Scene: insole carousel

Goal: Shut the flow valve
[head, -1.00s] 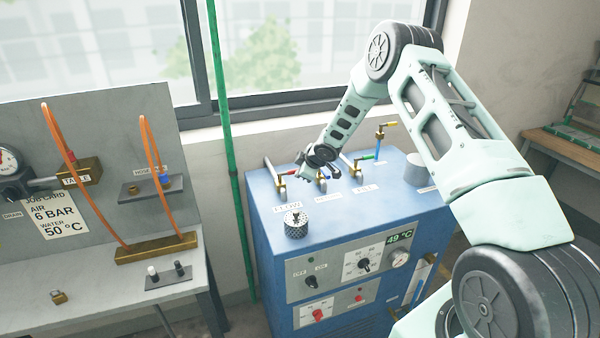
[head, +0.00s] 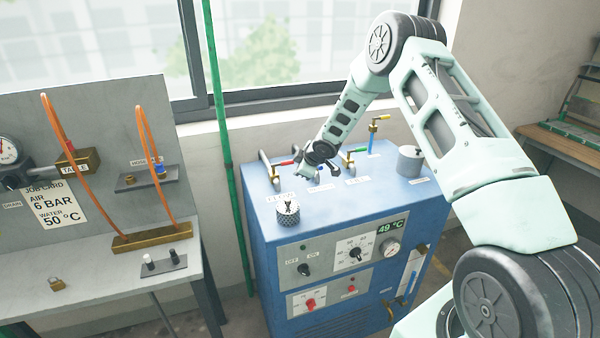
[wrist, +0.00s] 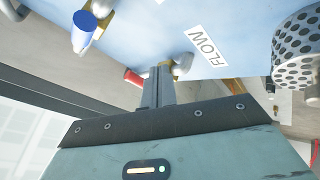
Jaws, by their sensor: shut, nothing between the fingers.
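The flow valve, with a red handle (head: 285,163), stands at the back left of the blue machine's top, behind its FLOW label (head: 281,197). In the wrist view the red handle tip (wrist: 134,78) sticks out left of my fingers and brass (wrist: 180,64) shows to their right. My gripper (head: 303,171) is shut and empty, low over the machine top right beside this valve. In the wrist view its fingers (wrist: 158,85) lie across the middle of the handle, hiding it there. Whether they touch it, I cannot tell.
A blue-handled valve (wrist: 83,32) is close by. Green-handled (head: 359,150) and yellow-handled (head: 383,119) valves stand further right. A perforated cylinder (head: 288,213) is in front of the FLOW label. A green pole (head: 222,130) and the window are behind.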

